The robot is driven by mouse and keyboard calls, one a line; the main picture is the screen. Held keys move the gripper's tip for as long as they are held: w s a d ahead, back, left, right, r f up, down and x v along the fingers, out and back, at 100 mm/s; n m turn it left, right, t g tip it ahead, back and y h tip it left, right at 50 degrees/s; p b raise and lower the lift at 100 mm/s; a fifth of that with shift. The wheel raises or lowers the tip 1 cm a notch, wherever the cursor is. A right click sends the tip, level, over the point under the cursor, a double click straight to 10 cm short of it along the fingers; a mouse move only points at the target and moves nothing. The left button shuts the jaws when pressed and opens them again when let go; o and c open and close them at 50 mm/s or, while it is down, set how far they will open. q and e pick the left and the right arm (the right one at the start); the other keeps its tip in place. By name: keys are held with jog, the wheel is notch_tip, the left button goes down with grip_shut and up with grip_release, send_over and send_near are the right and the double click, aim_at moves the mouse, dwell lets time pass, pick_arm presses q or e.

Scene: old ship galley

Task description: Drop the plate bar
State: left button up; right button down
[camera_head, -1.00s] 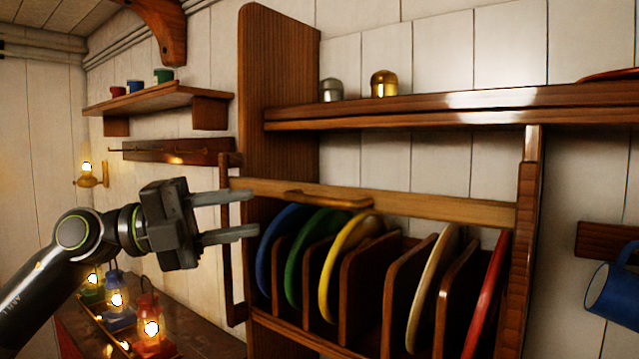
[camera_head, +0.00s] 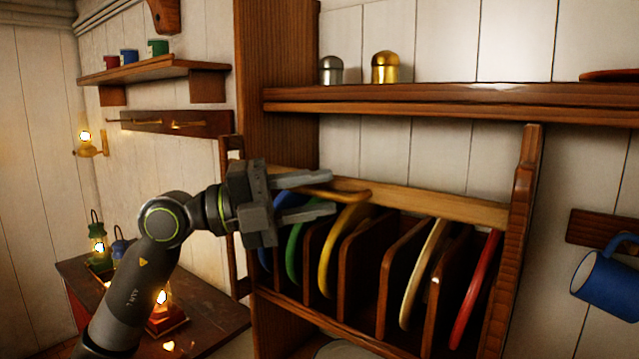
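The plate bar (camera_head: 440,204) is a light wooden rail across the front of the plate rack, above the plates. The gripper hides the bar's left end. My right gripper is not in view.
Upright plates, among them a yellow one (camera_head: 338,250) and a red one (camera_head: 474,292), stand between wooden dividers. A shelf (camera_head: 440,108) with two domed shakers runs above. A blue mug (camera_head: 607,284) hangs at right. Lit lanterns stand on a low counter (camera_head: 212,312) at left.

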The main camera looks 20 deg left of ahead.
pick_arm(q)
jog(key=shift+w+d+r, duration=0.1)
jog(key=shift+w+d, duration=0.05)
jog(key=shift+d, duration=0.3)
grip_shut()
